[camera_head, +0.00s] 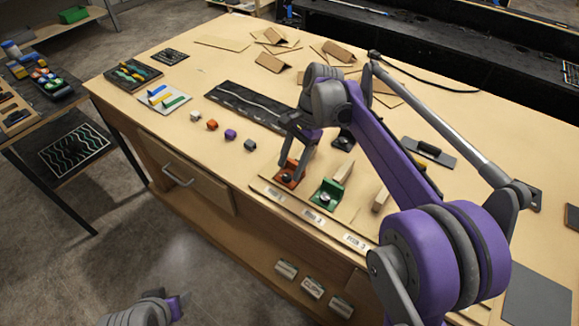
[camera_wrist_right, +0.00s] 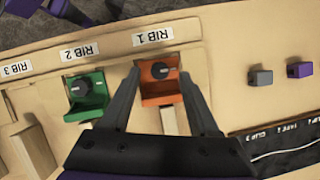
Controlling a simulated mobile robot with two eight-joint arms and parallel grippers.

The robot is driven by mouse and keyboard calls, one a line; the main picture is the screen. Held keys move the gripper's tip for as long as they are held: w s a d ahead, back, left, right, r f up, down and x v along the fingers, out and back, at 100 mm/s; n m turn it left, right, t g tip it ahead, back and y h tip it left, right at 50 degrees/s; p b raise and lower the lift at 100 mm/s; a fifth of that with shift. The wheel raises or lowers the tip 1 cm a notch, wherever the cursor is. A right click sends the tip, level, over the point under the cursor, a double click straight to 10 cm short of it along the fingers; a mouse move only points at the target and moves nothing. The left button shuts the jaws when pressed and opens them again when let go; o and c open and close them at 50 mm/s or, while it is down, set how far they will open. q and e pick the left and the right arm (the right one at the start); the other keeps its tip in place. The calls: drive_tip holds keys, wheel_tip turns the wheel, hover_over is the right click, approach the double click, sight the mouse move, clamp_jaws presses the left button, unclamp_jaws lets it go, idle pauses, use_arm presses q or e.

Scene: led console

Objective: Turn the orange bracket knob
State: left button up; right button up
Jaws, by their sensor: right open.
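The orange bracket (camera_head: 289,174) stands on the wooden board near the table's front edge, by the RIB 1 label. In the right wrist view the orange bracket (camera_wrist_right: 160,92) carries a dark round knob (camera_wrist_right: 160,71). My right gripper (camera_head: 296,157) is over the orange bracket in the head view. In the right wrist view its open fingers (camera_wrist_right: 160,78) lie on either side of the bracket and knob. I cannot tell whether they touch. My left gripper (camera_head: 172,306) shows only in part at the bottom edge, away from the table.
A green bracket (camera_head: 328,193) with a dark knob stands right beside the orange one, by RIB 2. Small grey (camera_head: 250,145) and purple (camera_head: 230,134) blocks lie to the left. A dark strip (camera_head: 245,105) lies behind. Wooden ribs stand behind the brackets.

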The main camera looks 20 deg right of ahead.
use_arm(q)
drive_tip(key=shift+w+r+p, duration=0.15)
drive_tip(key=shift+r+p, duration=0.2)
drive_tip(key=shift+r, duration=0.15)
use_arm(e)
drive_tip(key=v, duration=0.9)
drive_tip(key=shift+r, duration=0.2)
drive_tip(key=shift+d, duration=0.1)
